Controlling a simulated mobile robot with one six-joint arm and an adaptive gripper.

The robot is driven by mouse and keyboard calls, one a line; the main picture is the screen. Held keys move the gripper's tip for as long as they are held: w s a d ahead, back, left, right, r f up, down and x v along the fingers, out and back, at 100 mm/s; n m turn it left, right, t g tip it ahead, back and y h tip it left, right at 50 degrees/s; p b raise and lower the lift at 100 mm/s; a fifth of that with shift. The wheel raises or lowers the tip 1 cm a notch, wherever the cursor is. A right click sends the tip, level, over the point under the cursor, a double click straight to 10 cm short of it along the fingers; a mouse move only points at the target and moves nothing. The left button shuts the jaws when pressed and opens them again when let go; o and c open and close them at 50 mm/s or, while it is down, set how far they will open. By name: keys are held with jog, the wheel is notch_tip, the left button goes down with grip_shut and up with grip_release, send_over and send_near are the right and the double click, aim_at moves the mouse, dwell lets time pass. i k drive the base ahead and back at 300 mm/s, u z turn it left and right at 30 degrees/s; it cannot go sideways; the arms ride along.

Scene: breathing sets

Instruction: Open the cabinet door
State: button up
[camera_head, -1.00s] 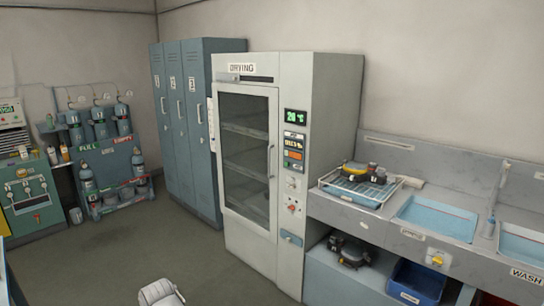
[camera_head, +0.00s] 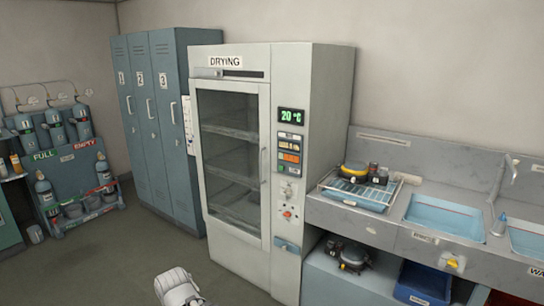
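The drying cabinet (camera_head: 292,75) stands upright against the back wall, with a "DRYING" label at its top. Its glass-fronted door (camera_head: 233,240) looks shut, and wire shelves show through the glass. A vertical handle (camera_head: 264,165) is on the door's right side. A control panel with a green "20 °C" display (camera_head: 291,115) is to the right of the door. A pale grey part of my arm shows at the bottom edge, well in front of the cabinet. My gripper's fingers cannot be made out.
Blue-grey lockers (camera_head: 160,130) stand left of the cabinet. A sink counter (camera_head: 380,218) with a wire rack (camera_head: 345,195) adjoins it on the right, and a blue bin (camera_head: 422,283) sits below. A cylinder rack (camera_head: 75,170) is at far left. The floor (camera_head: 110,260) before the cabinet is clear.

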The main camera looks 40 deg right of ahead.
aim_at(264, 90)
jog(key=z, duration=0.4)
jog(key=i, duration=1.1)
jog(key=z, duration=0.35)
